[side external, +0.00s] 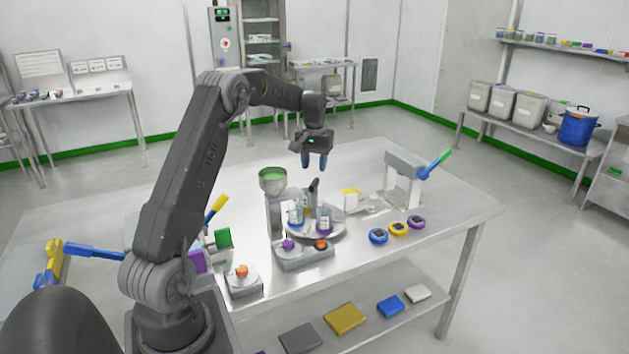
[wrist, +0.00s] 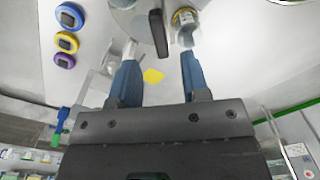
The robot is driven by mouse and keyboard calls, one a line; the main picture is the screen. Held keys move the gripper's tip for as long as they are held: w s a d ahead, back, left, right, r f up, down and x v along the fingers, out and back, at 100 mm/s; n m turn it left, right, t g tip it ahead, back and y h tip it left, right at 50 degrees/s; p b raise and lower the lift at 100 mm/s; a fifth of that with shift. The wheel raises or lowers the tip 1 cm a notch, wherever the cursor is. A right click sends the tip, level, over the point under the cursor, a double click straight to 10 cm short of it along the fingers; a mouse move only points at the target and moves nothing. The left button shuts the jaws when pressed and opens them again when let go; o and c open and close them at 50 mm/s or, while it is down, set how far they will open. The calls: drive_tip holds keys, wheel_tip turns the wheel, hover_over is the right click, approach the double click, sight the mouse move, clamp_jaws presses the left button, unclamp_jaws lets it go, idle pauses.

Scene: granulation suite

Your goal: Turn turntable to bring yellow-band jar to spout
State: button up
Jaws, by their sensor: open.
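The round grey turntable (side external: 341,228) stands on the steel table and carries small clear jars. A blue-band jar (side external: 296,217) and a purple-band jar (side external: 324,224) are at its front. The yellow-band jar (wrist: 186,18) shows in the wrist view near the right fingertip; in the side view it is mostly hidden behind the other jars. A dark upright handle (side external: 314,188) rises from the turntable; in the wrist view the handle (wrist: 158,33) lies ahead, between the finger lines. The spout hopper (side external: 272,181) with green contents stands at the turntable's left. My gripper (side external: 314,164) is open and empty above the turntable.
Blue, yellow and purple round devices (side external: 398,229) lie at the front right. A grey stand with a blue-green lever (side external: 405,178) is at the right. The table's right end is clear.

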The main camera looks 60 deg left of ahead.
sight(314, 181)
drive_tip(key=shift+f, duration=2.8)
drive_tip(key=shift+c, duration=0.2)
clamp_jaws()
